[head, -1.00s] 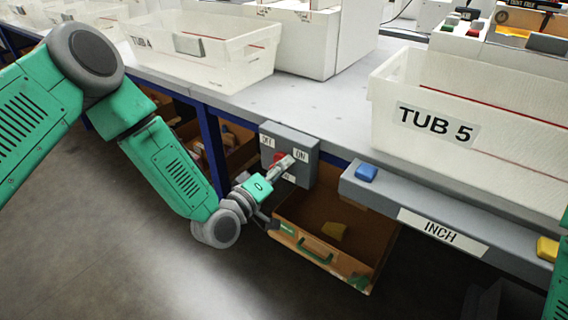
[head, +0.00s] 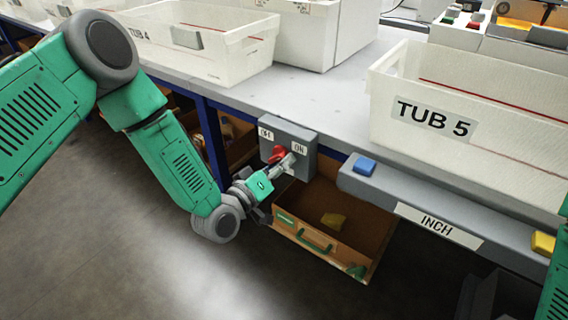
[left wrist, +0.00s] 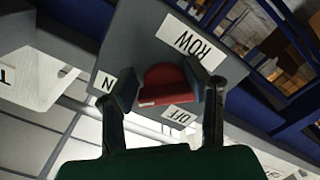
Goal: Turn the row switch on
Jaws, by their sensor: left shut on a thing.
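The row switch is a red knob (head: 277,153) on a grey box (head: 305,141) fixed to the table's front edge, with an OFF label at left and an ON label at right. In the left wrist view the knob (left wrist: 165,84) sits between the two dark fingers, beside the ROW, OFF and partly hidden ON labels. My left gripper (head: 285,163) is at the box face, shut on the knob. The fingers hide part of the knob in the head view, so its exact angle is hard to tell. My right gripper is not in view.
An open brown drawer or case (head: 326,250) with a yellow piece hangs below the switch box. A grey INCH panel (head: 400,205) with blue and yellow buttons is to the right. TUB 5 (head: 480,150) and TUB 4 (head: 210,62) stand on the table.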

